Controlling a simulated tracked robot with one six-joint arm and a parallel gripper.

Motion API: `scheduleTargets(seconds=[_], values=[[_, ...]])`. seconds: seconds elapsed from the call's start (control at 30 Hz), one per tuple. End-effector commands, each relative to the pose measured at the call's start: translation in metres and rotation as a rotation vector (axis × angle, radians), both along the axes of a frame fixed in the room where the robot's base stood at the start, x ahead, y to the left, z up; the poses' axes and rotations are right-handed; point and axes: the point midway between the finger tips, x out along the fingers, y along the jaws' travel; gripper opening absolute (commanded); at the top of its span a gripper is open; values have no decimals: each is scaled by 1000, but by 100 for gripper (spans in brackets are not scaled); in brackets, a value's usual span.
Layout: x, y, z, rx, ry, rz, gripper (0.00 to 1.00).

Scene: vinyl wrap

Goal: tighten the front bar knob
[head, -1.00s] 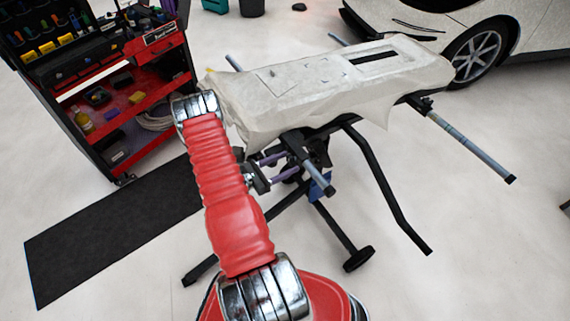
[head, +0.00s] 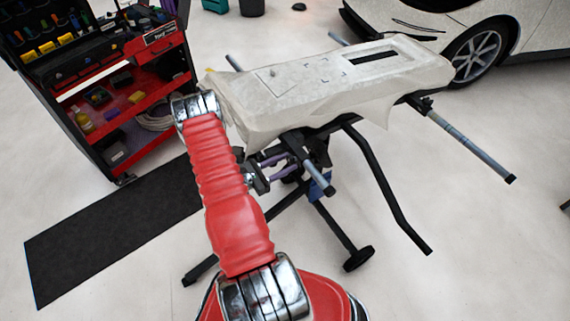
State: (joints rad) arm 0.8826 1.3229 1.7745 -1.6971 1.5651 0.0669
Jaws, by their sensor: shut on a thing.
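My gripper (head: 284,166) has purple fingers and is at the near side of the stand (head: 384,190), under the covered panel. Its fingers are shut on the front bar knob, close to the inner part of the grey front bar (head: 317,178). The knob itself is small and mostly hidden by the fingers and the black bracket, so how far it is turned cannot be told. The front bar sticks out toward me from under the panel.
A pale wrapped panel (head: 290,98) lies on the stand, its loose edges hanging down. Another grey bar (head: 470,145) juts out at right. A red and black tool cart (head: 150,100) stands at left by a dark mat (head: 110,235). A white car (head: 500,40) is behind.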

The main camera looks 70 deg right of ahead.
Motion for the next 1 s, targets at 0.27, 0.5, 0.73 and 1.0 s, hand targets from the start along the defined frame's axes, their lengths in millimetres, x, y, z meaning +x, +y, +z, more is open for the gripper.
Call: scheduleTargets(seconds=[0.27,0.5,0.73,1.0], values=[[0,0,0,-113,-119,1,15],[0,0,0,-130,-138,1,15],[0,0,0,-130,-138,0,44],[0,0,0,-129,-137,0,56]])
